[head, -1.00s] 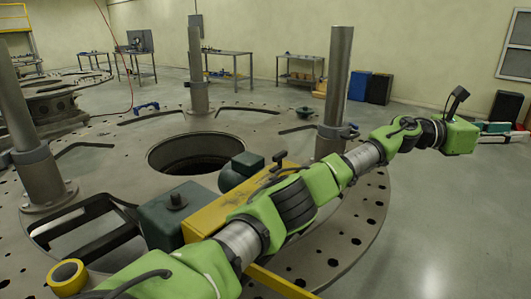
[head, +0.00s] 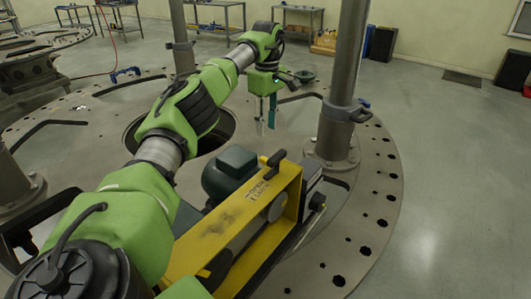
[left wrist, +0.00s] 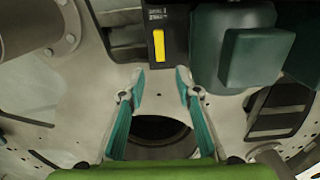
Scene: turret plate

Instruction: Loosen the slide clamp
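Another collar (head: 182,45) shows on the farther post. I cannot tell which is the slide clamp. My left gripper (head: 266,125) hangs fingers-down over the plate, left of the right-hand post and apart from it. In the left wrist view its two teal fingers (left wrist: 160,72) are spread with nothing between them. A post foot with bolts (left wrist: 55,35) shows at upper left there. My right gripper is not in view.
A yellow-sided machine (head: 240,225) with a green motor (head: 230,172) stands on the perforated round plate (head: 385,205) below my arm. The plate has a large central hole (left wrist: 155,130). Workbenches stand at the back.

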